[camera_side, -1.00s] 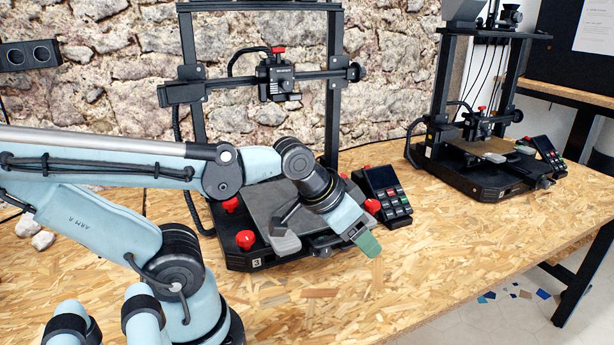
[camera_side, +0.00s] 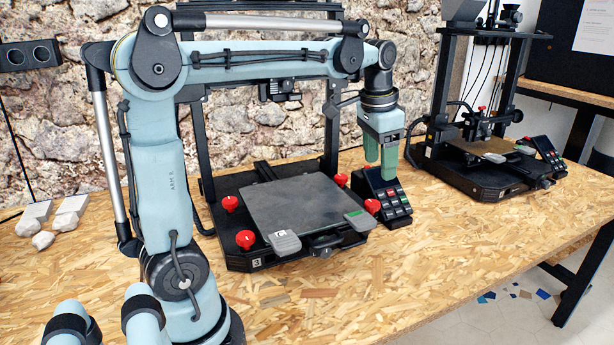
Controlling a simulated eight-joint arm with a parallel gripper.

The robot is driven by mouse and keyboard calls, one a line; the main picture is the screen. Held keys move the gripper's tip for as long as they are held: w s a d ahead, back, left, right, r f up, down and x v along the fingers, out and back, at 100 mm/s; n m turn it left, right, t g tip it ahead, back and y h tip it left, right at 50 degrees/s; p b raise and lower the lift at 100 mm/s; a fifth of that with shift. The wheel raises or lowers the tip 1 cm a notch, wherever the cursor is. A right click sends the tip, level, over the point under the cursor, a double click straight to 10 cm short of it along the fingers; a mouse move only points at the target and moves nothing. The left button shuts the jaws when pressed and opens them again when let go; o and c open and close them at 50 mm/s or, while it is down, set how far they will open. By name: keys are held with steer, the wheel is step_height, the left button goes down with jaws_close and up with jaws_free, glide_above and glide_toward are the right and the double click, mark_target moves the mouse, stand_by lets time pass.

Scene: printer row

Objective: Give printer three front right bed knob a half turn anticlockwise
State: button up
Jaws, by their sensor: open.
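Printer three (camera_side: 238,262), marked "3", stands in the middle with its dark bed plate (camera_side: 290,208). Its front right bed knob (camera_side: 372,206) is red and shows beside the bed's right front corner, close to the control box. Other red knobs show at front left (camera_side: 245,239), back left (camera_side: 230,203) and back right (camera_side: 341,180). My gripper (camera_side: 380,167) points down with its green fingers apart and empty. In the picture it hangs above the front right knob and the control box, clear of the knob. The knob's turn angle cannot be read.
A black control box (camera_side: 388,196) with coloured buttons stands right of the bed. Grey clip-like pieces sit at the bed's front left (camera_side: 284,242) and front right (camera_side: 360,220). A second printer (camera_side: 480,175) stands further right. The front of the chipboard bench (camera_side: 430,270) is clear.

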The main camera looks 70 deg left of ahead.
steer(key=g, duration=0.2)
glide_toward(372, 203)
steer(key=shift+m, duration=0.3)
step_height(372, 203, down, 8)
steer(key=shift+a+f, duration=0.1)
steer(key=shift+a, duration=0.05)
steer(key=shift+c, duration=0.3)
steer(key=c, duration=1)
steer(key=n, duration=0.3)
steer(key=shift+n, duration=2.3)
